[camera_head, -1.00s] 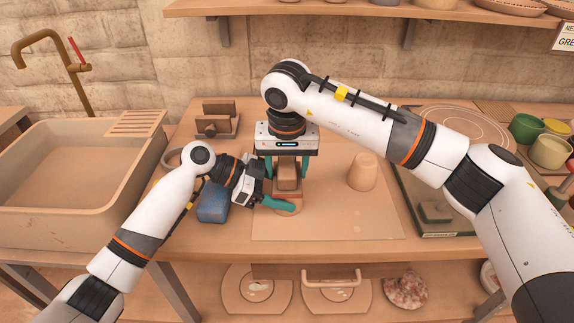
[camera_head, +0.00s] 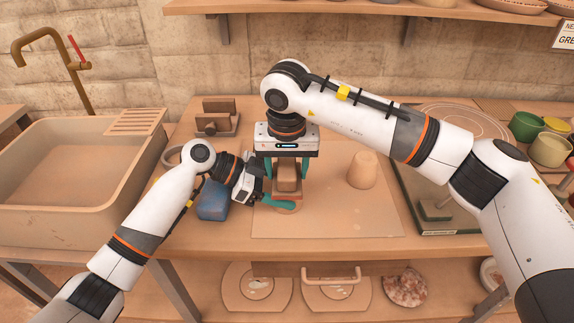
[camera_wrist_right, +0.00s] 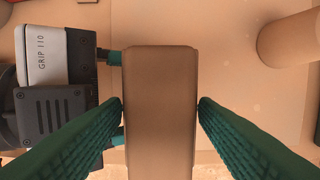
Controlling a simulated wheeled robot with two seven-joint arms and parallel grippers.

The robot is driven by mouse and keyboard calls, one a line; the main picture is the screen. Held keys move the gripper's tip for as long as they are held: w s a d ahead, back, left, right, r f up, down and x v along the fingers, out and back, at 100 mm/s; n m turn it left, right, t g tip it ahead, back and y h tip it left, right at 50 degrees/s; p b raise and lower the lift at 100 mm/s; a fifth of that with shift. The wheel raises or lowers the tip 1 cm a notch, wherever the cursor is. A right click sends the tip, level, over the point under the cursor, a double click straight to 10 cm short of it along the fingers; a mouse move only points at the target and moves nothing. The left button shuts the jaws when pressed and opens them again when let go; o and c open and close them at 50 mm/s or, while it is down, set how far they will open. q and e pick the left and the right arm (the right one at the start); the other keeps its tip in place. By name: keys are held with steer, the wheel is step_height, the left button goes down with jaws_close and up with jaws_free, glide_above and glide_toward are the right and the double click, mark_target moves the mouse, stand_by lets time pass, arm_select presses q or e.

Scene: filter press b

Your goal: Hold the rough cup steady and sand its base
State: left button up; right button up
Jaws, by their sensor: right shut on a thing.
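My right gripper (camera_head: 287,182) points straight down. Its teal fingers are shut on a brown block (camera_wrist_right: 160,110), which also shows in the head view (camera_head: 287,172). My left gripper (camera_head: 279,201) reaches in from the left, low beside the block. In the wrist view its two fingers pass apart under the block. A clay-coloured round rim (camera_head: 288,210) shows just below the left finger. It looks like part of a cup, mostly hidden by the block and fingers. I cannot tell whether the block touches it or whether the left fingers grip it.
Another tan cup (camera_head: 362,172) stands on the board (camera_head: 340,222) to the right, also in the wrist view (camera_wrist_right: 288,40). A blue block (camera_head: 213,203) lies left of my left gripper. A brown holder (camera_head: 215,122) stands behind. The board's front right is clear.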

steer(key=shift+w+d+f, duration=0.1)
steer(key=shift+w, duration=0.8)
steer(key=shift+s, duration=1)
steer(key=shift+w, duration=1)
steer(key=shift+s, duration=1)
steer(key=shift+w, duration=0.1)
steer(key=shift+w, duration=0.1)
